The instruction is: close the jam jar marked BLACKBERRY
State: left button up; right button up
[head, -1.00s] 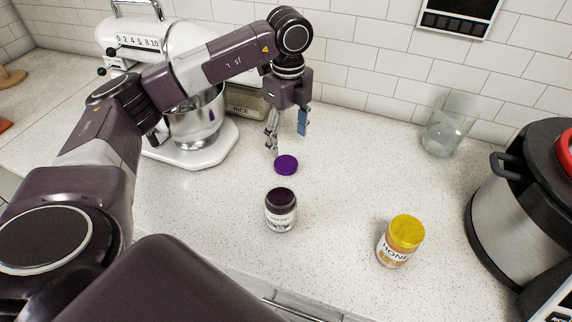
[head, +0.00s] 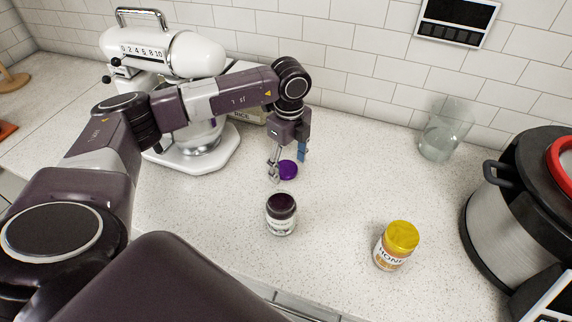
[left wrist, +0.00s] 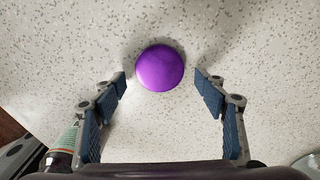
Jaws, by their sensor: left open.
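The jam jar (head: 281,216) stands upright on the counter in the head view, with its dark contents showing at the open top. Its label is too small to read. A round purple lid (head: 288,170) lies on the counter just behind the jar. My left gripper (head: 287,166) points down over the lid, its fingers on either side of it in the picture. In the left wrist view the lid (left wrist: 160,67) is centred ahead of the open, empty fingers (left wrist: 160,90), with gaps on both sides. My right gripper is not in view.
A honey jar (head: 396,246) with a yellow lid stands to the right. A clear glass (head: 443,136) stands near the wall and a large cooker (head: 515,215) at the right. A white stand mixer (head: 170,50) is behind my left arm. The counter between the jars is clear.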

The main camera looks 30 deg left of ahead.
pick_arm(q)
jog(key=shift+f, duration=0.3)
jog(key=c, duration=0.8)
jog(key=shift+r, duration=0.15)
notch_tip(320, 180, up, 14)
jog(key=r+b, duration=0.1)
jog(key=b, duration=0.3)
notch_tip(320, 180, up, 5)
jog(key=p, duration=0.1)
send_over(289, 170)
jog(key=shift+f, duration=0.1)
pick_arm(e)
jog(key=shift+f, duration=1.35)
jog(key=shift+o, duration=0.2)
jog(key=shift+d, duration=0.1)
